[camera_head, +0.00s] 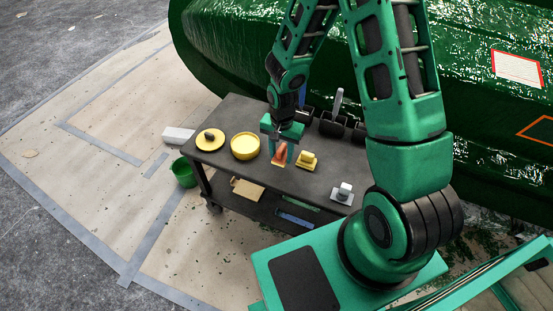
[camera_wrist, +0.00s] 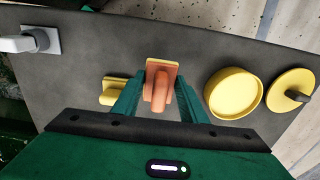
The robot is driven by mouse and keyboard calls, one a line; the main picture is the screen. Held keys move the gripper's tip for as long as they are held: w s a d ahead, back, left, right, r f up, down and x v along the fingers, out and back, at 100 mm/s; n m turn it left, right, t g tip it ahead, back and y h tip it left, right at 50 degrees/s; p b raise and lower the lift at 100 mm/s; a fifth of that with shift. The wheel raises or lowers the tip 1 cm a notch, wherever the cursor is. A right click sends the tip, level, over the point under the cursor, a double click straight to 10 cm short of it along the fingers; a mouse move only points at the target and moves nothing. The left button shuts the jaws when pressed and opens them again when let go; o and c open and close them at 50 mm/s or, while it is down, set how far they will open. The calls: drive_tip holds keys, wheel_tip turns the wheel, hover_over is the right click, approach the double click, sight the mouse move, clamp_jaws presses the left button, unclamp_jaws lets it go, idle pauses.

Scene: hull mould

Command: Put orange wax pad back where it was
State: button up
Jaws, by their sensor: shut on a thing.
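The orange wax pad (camera_wrist: 161,88) is between the two fingers of my gripper (camera_wrist: 160,100), seen in the wrist view. In the head view the orange pad (camera_head: 281,155) shows under my gripper (camera_head: 281,145), over the dark cart top. My gripper is shut on it. A thin yellow-orange edge shows along its far side in the wrist view. I cannot tell whether the pad touches the cart top or hangs just above it.
The cart top (camera_head: 225,163) also carries a yellow pad (camera_head: 307,160), a yellow bowl (camera_head: 245,146), a yellow lid with a dark knob (camera_head: 210,139) and a white-grey pad (camera_head: 343,192). Black holders (camera_head: 332,125) line the hull side. A green bucket (camera_head: 184,172) stands on the floor.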

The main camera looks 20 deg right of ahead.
sight(280, 158)
drive_tip(key=shift+w+d+f, duration=0.3)
drive_tip(key=shift+w+f, duration=0.35)
drive_tip(key=shift+w, duration=0.25)
drive_tip(key=shift+f, duration=1.95)
drive_tip(key=o, duration=0.9)
